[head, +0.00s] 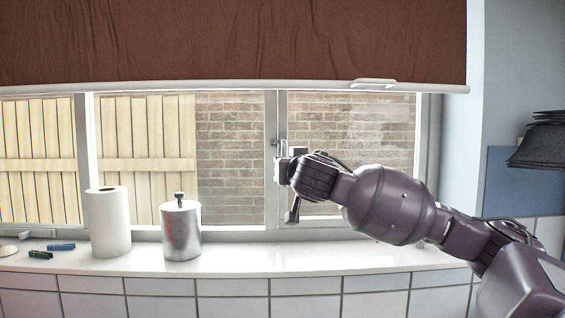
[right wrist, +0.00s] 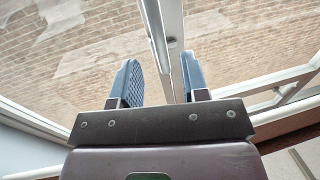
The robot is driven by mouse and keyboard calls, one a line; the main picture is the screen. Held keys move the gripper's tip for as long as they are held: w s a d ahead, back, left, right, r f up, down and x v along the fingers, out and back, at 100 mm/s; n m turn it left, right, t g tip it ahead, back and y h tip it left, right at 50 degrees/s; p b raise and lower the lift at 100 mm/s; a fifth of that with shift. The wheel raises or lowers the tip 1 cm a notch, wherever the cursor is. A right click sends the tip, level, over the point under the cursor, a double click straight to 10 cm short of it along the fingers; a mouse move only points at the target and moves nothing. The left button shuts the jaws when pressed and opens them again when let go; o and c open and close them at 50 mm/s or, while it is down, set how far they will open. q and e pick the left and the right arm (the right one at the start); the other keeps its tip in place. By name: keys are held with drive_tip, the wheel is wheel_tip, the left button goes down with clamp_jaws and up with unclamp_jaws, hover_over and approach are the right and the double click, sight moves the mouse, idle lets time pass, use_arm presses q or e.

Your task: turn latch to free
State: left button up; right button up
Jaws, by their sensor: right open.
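The window latch (right wrist: 173,43) appears in the right wrist view as a slim grey metal piece on the window frame, ahead of my right gripper (right wrist: 160,62). The gripper's two blue fingers are apart, with the frame and latch showing between them. Whether a finger touches the latch I cannot tell. In the head view my right gripper (head: 283,168) is at the upright window bar, and the wrist hides much of the latch area. A small metal part (head: 282,146) shows just above the gripper. My left gripper is not in view.
A paper roll (head: 109,222) and a metal canister (head: 181,231) stand on the white sill (head: 330,260), left of my arm. Small blue and green items (head: 60,247) lie farther left. A brown blind (head: 230,40) hangs above. A dark stack (head: 540,140) is at right.

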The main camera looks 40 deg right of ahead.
drive_tip(key=p+x, duration=0.1)
drive_tip(key=x, duration=0.6)
drive_tip(key=shift+w, duration=0.2)
drive_tip(key=shift+f, duration=0.1)
drive_tip(key=shift+c, duration=0.3)
clamp_jaws()
